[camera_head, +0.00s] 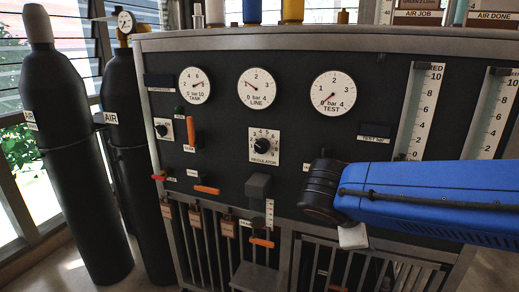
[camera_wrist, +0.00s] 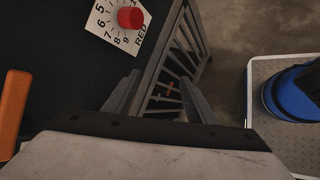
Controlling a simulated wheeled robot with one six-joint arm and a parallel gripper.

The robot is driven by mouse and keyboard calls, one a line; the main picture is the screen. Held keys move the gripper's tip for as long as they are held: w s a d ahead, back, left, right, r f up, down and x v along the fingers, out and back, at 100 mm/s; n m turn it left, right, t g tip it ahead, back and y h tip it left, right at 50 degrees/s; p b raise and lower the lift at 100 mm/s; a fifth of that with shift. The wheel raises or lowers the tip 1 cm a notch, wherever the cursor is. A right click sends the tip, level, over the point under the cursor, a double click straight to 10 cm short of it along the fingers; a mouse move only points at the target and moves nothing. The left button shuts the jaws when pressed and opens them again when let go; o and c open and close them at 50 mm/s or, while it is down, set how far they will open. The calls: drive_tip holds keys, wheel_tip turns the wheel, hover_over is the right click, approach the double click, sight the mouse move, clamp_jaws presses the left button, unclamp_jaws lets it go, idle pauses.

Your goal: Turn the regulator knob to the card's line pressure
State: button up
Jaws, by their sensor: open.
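The regulator knob (camera_head: 262,145) is black, on a white numbered plate (camera_head: 265,157) labelled REGULATOR in the middle of the dark panel; its exact setting is too small to read. Above it the LINE gauge (camera_head: 257,89) runs from 0 to 4 bar, its needle towards the upper left. The AIR JOB card (camera_head: 415,14) is above the panel at the top right, partly cut off and its small print barely legible. My gripper (camera_wrist: 160,95) is open and empty in the wrist view, away from the regulator. In the head view my arm mostly hides it.
The TANK gauge (camera_head: 196,84) and TEST gauge (camera_head: 333,93) flank the LINE gauge. Orange levers (camera_head: 191,133) project on the left. A red knob (camera_wrist: 131,18) on a numbered RED plate is ahead in the wrist view. Tall scales (camera_head: 419,112) stand right; black cylinders (camera_head: 70,160) stand left.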

drive_tip(key=w+a+r+n+t+h, duration=0.1)
drive_tip(key=w+a+r+n+t, duration=0.25)
drive_tip(key=a, duration=0.35)
drive_tip(key=n+t+y, duration=0.2)
drive_tip(key=n+t, duration=0.6)
drive_tip(key=n, duration=0.2)
approach(261, 147)
drive_tip(key=x, duration=0.9)
drive_tip(key=c, duration=1)
drive_tip(key=shift+c, duration=0.2)
